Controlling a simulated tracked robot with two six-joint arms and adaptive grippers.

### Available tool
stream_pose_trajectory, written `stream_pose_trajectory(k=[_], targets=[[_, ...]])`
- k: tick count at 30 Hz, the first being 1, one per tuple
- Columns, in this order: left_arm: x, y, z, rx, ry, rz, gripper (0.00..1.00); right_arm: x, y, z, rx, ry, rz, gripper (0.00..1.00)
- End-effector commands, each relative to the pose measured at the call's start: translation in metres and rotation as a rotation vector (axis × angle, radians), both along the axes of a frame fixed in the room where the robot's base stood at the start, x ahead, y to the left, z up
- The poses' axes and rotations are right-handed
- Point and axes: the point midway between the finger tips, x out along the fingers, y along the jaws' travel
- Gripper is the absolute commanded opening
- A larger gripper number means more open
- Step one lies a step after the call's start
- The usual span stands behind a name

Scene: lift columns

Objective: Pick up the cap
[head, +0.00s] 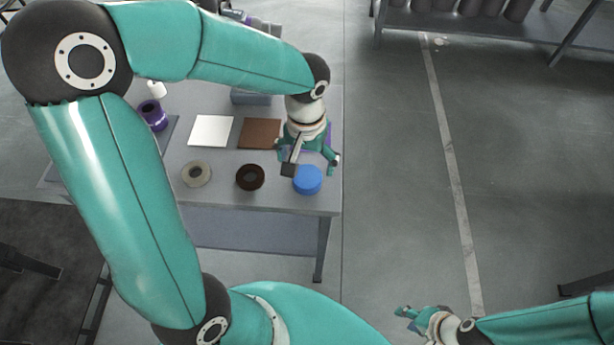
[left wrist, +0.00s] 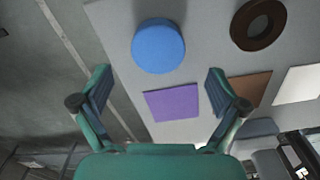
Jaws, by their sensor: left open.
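A round blue cap (head: 308,180) lies on the grey table near its right front corner. In the left wrist view the blue cap (left wrist: 158,46) is ahead of the fingertips, above a purple square (left wrist: 171,103). My left gripper (head: 312,164) is open and just behind and above the cap in the head view. Its fingers in the left wrist view (left wrist: 158,88) are spread wide with nothing between them, and the cap is apart from both. My right gripper (head: 418,318) is at the bottom of the head view, away from the table; its jaws are too small to judge.
A dark brown ring (head: 250,177) and a beige ring (head: 197,174) lie left of the cap. Behind them are a brown square (head: 260,133), a white square (head: 211,130) and a purple-dark roll (head: 153,115). The table edge is close on the cap's right.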

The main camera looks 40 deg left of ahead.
Motion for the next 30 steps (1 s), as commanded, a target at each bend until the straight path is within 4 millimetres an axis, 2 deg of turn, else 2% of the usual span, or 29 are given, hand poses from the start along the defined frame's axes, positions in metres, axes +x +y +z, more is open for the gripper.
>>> stream_pose_trajectory(k=[12,20,23,30], targets=[[0.001,-0.002,-0.048,-0.001,0.004,0.0,0.97,0.0,0.0,0.004,0.0,0.0,0.0,0.4],[0.001,-0.002,-0.052,-0.002,0.002,0.001,0.97,0.0,0.0,0.004,0.0,0.0,0.0,0.4],[0.001,-0.002,-0.051,-0.002,0.002,0.001,0.84,0.0,0.0,0.004,0.0,0.0,0.0,0.4],[0.001,-0.002,-0.051,-0.002,0.002,0.001,0.44,0.0,0.0,0.004,0.0,0.0,0.0,0.4]])
